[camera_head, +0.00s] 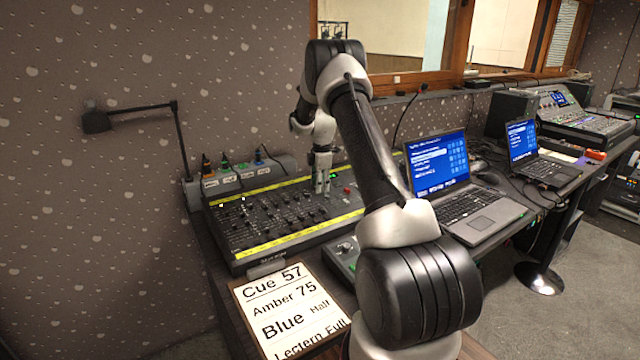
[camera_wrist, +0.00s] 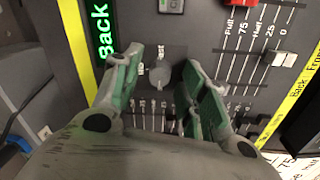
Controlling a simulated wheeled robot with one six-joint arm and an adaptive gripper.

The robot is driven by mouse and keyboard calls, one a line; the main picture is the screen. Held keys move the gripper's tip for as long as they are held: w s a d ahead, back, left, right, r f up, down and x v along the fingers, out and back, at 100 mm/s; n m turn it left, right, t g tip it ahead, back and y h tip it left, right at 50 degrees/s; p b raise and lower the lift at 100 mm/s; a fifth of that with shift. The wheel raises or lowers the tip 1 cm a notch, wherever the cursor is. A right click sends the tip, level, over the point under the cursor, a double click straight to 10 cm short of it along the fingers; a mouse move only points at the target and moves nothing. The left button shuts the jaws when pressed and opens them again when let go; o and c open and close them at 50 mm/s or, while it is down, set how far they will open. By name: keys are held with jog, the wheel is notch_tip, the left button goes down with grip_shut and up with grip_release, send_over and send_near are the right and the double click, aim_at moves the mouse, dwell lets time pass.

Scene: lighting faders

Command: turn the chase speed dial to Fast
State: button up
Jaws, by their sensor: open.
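The lighting console (camera_head: 255,244) is a black fader desk with yellow edge strips. My gripper (camera_head: 321,188) points down over its far part, right of the fader rows. In the wrist view my gripper (camera_wrist: 163,62) is open, with one finger on each side of a small grey round dial (camera_wrist: 160,74). Small white lettering beside the dial is partly readable, with "MID" on the left. The dial is not discernible in the head view.
A green "Back" display (camera_wrist: 104,30) and a white-capped fader (camera_wrist: 284,59) flank the dial. A cue sheet (camera_head: 290,305) lies in front of the console. A laptop (camera_head: 470,205) stands to the right. A desk lamp (camera_head: 140,112) rises at the left.

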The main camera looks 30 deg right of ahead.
grip_shut()
